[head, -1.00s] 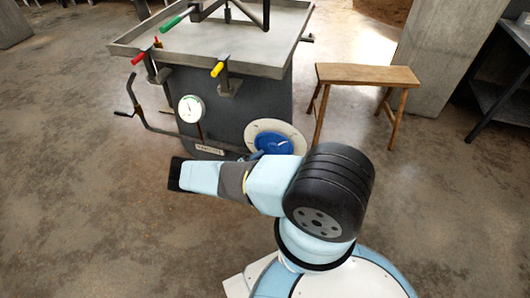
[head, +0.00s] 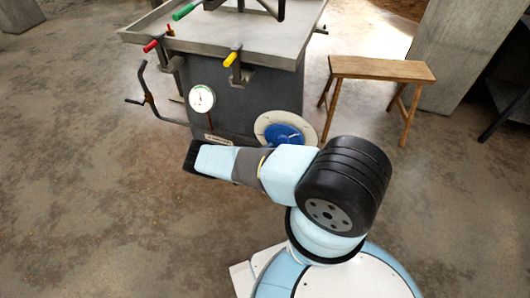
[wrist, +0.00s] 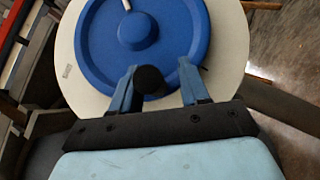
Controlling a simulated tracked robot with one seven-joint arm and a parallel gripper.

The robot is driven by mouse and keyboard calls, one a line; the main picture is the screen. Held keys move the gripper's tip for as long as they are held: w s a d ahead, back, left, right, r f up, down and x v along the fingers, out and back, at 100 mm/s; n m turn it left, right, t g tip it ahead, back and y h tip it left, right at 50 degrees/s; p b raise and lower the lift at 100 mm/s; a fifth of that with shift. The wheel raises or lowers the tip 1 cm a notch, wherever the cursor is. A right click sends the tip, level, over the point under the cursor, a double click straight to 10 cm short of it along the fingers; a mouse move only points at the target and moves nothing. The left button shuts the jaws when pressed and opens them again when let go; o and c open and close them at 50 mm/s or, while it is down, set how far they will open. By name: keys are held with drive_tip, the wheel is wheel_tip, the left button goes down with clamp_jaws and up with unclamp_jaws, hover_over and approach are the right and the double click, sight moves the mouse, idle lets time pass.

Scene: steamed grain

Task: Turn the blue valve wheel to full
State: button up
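The blue valve wheel (head: 284,134) sits on a round white plate (head: 262,124) low on the front of the dark grey machine, partly hidden by my arm in the head view. In the wrist view the blue wheel (wrist: 178,28) fills the top, with a raised hub, part of a white pointer and a black knob (wrist: 151,80) near its lower rim. My gripper (wrist: 158,68) has its two fingers apart, one on each side of the knob. The left finger is close to the knob; a gap shows at the right one. Contact cannot be told. A small mark on the white plate (wrist: 67,70) is unreadable.
The grey machine (head: 228,92) carries a white gauge (head: 201,98), a crank (head: 149,98) and red, yellow and green handles. A wooden stool (head: 382,68) stands to its right. The concrete floor at left is clear.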

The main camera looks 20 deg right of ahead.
drive_tip(key=shift+o, duration=0.3)
drive_tip(key=shift+a, duration=0.15)
drive_tip(key=v, duration=0.7)
drive_tip(key=shift+a, duration=0.2)
